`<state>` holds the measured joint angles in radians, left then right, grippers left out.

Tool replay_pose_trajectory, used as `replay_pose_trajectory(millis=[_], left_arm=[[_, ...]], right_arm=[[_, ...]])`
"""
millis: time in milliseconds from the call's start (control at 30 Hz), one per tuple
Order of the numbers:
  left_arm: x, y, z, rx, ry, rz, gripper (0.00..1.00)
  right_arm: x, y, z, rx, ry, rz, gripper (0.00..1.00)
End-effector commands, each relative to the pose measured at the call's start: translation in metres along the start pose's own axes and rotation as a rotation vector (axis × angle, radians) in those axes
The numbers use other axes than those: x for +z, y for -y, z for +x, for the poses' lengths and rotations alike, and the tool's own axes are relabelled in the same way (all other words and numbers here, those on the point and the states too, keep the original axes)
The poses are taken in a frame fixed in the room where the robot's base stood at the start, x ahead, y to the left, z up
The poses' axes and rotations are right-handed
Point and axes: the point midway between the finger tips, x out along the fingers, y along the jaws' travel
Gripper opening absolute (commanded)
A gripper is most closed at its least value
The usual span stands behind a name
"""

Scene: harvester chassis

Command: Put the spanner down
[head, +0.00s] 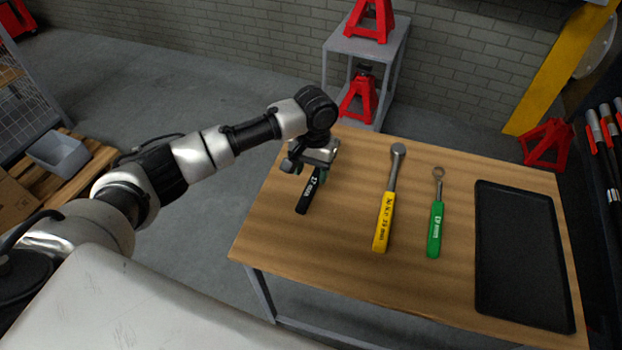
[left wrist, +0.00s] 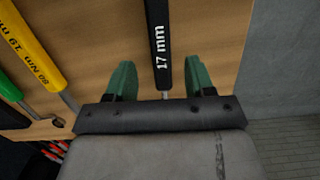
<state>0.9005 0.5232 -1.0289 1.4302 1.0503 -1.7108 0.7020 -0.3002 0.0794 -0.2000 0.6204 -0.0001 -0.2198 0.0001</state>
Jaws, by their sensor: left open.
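The black-handled spanner (head: 308,195), marked 17 mm, appears to lie on the wooden table (head: 345,265) near its left side. My left gripper (head: 312,172) is over its far end, pointing down. In the left wrist view the green fingers of the gripper (left wrist: 160,80) stand apart, one on each side of the spanner (left wrist: 161,45), with a gap on both sides. The spanner's head is hidden under the gripper. My right gripper is not in view.
A yellow-handled wrench (head: 384,220) and a green-handled spanner (head: 435,228) lie to the right. A black tray (head: 482,250) lies at the table's right end. Bare wood lies between the black and yellow handles. Red jack stands (head: 360,97) are behind the table.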

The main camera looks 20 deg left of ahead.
Motion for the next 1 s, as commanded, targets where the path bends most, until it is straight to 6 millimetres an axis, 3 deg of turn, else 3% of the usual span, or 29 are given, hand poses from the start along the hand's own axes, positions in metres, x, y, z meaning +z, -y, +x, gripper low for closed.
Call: replay_pose_trajectory(millis=[200, 400, 1000], left_arm=[[-0.001, 0.0, -0.049, 0.001, -0.004, 0.002, 0.54], [0.0, 0.0, -0.075, 0.0, -0.001, 0.0, 0.54], [0.0, 0.0, -0.081, 0.0, 0.0, 0.001, 0.54]], right_arm=[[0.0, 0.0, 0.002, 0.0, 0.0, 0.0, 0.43], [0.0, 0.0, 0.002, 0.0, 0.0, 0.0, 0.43], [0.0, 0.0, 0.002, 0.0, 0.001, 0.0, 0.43]])
